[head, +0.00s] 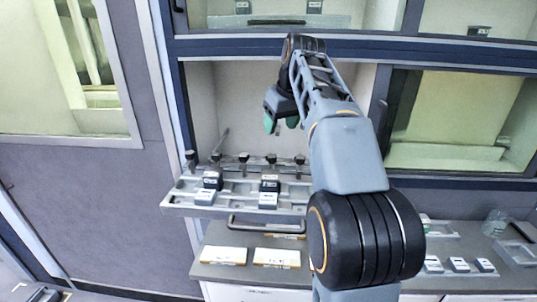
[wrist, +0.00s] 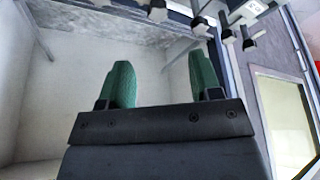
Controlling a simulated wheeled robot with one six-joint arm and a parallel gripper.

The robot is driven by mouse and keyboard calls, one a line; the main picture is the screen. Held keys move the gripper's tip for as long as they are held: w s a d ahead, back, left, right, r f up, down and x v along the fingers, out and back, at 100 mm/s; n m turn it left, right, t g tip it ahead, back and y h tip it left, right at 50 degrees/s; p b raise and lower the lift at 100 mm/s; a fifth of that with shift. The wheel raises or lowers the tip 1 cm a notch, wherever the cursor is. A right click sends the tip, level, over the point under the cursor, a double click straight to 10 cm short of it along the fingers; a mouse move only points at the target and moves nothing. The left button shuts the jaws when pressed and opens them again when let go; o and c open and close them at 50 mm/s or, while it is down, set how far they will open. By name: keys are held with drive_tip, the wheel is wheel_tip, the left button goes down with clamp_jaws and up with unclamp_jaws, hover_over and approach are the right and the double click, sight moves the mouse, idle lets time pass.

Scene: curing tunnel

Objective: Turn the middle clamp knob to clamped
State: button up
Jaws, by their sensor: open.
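A row of several black clamp knobs runs along the back edge of a grey fixture tray (head: 240,204) in the head view. The middle clamp knob (head: 243,158) appears to be the third in this row. Its setting is too small to tell. My gripper (head: 282,123) is above and behind the row, right of that knob, with nothing between its green fingers. In the wrist view my gripper (wrist: 158,82) is open, with its fingers apart against the pale chamber interior. Some black knobs (wrist: 200,25) show at the upper right there, apart from the fingers; which is the middle one I cannot tell.
Black-and-white blocks (head: 269,190) sit on the tray. A handle bar (head: 265,228) runs below it. Labelled cards (head: 224,255) lie on the counter underneath. The dark frame (head: 182,105) borders the chamber opening on the left; the chamber behind my gripper looks empty.

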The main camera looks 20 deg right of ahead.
sight(271, 155)
drive_tip(key=x, duration=1.1)
drive_tip(key=shift+w+d+f+b, duration=0.15)
drive_tip(key=shift+f+b, duration=0.05)
drive_tip(key=shift+b, duration=0.1)
drive_tip(key=shift+c, duration=0.4)
